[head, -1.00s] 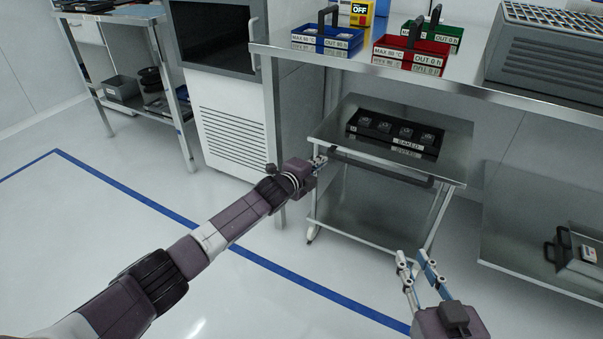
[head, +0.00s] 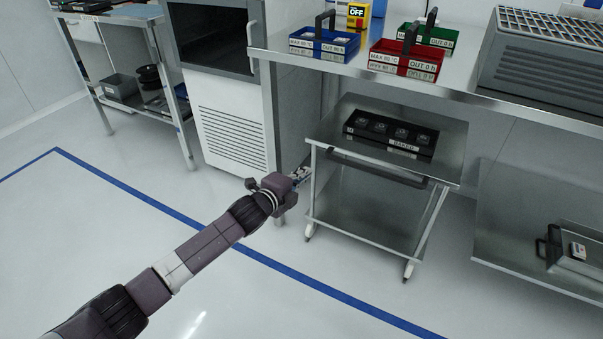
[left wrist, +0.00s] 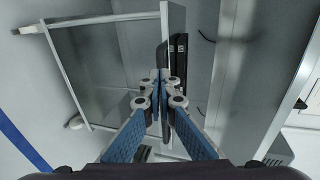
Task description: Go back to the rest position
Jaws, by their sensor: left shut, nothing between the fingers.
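My left gripper (head: 302,175) is shut and empty in the head view. It is just left of the steel cart (head: 330,136), near the cart's dark handle, and looks apart from it. In the left wrist view my left gripper (left wrist: 164,75) shows its blue fingers closed together, with the cart (left wrist: 105,75) behind them. My right gripper is not in view.
A black tray (head: 392,147) labelled BAKED sits on the cart top. Blue (head: 322,45), red (head: 404,72) and green (head: 439,40) carriers stand on the steel bench (head: 300,60). A white cabinet (head: 232,138) stands behind. The floor at left is clear.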

